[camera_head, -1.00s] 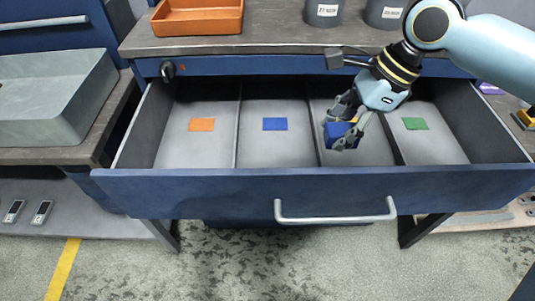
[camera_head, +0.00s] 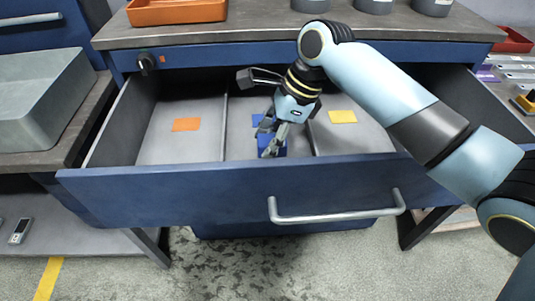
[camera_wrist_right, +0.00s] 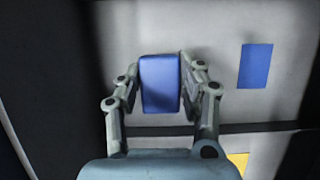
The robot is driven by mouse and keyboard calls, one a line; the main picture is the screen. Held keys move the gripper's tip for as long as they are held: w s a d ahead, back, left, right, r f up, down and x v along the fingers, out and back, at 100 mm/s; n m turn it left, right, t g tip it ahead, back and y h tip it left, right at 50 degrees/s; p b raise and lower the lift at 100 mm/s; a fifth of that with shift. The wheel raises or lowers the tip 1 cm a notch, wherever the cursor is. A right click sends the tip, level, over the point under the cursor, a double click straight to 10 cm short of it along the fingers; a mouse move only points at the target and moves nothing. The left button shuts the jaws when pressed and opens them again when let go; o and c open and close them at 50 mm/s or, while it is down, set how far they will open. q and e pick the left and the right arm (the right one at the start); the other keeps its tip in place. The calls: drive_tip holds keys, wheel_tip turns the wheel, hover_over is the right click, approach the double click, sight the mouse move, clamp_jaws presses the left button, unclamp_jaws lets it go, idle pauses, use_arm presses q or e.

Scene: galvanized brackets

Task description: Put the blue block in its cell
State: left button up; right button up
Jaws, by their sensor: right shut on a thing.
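The blue block (camera_head: 282,149) is between the fingers of my right gripper (camera_head: 271,147), which is shut on it. It also shows in the right wrist view (camera_wrist_right: 161,84), gripped on both sides. The gripper points down inside the open drawer, over the cell with the blue label (camera_head: 259,120). In the right wrist view the blue label (camera_wrist_right: 255,66) lies on the cell floor to the right of the block. Fingers and arm partly hide the block and this cell in the head view. I cannot tell whether the block touches the floor. My left gripper is not in view.
Thin dividers (camera_wrist_right: 260,128) separate the cells. An orange label (camera_head: 186,124) marks the cell on the left, a yellow label (camera_head: 342,116) the one on the right. The drawer front (camera_head: 160,190) stands in front. An orange tray (camera_head: 178,12) sits on the worktop.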

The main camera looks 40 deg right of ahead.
drive_tip(key=shift+w+a+f, duration=0.15)
drive_tip(key=shift+w, duration=0.05)
wheel_tip(320, 180, down, 4)
drive_tip(key=shift+b, duration=0.35)
drive_tip(key=o, duration=1.2)
drive_tip(key=shift+f, duration=0.1)
drive_tip(key=shift+o, duration=0.2)
